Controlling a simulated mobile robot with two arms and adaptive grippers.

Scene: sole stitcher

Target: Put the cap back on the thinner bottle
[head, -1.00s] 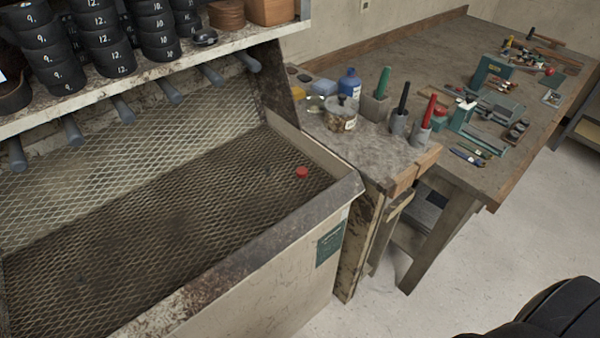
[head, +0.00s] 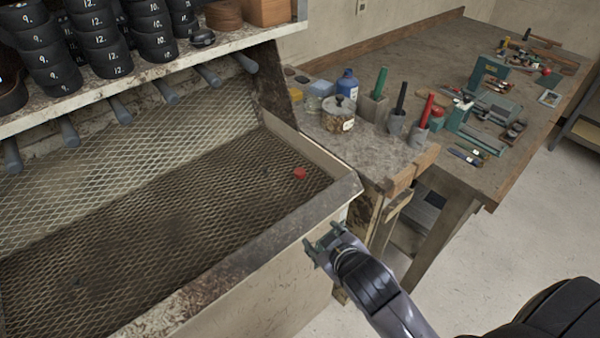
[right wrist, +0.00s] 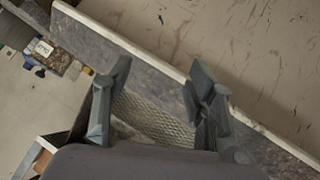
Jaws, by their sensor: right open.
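A small red cap (head: 300,173) lies on the mesh floor of the bin (head: 345,192), near its right end. A blue bottle (head: 347,84) stands upright on the small side bench behind the bin; I cannot tell if its top is open. My right gripper (head: 320,243) is open and empty, outside the bin's front wall, to the right of and nearer than the cap. In the right wrist view its two fingers (right wrist: 155,95) are apart, with mesh showing between them and no cap visible. My left gripper is not in view.
The side bench (head: 375,148) holds a lidded jar (head: 338,114), a grey block with a green handle (head: 372,105) and other handled tools. A shelf (head: 225,48) with black rolls overhangs the bin. The workbench (head: 400,55) carries more tools. The mesh around the cap is clear.

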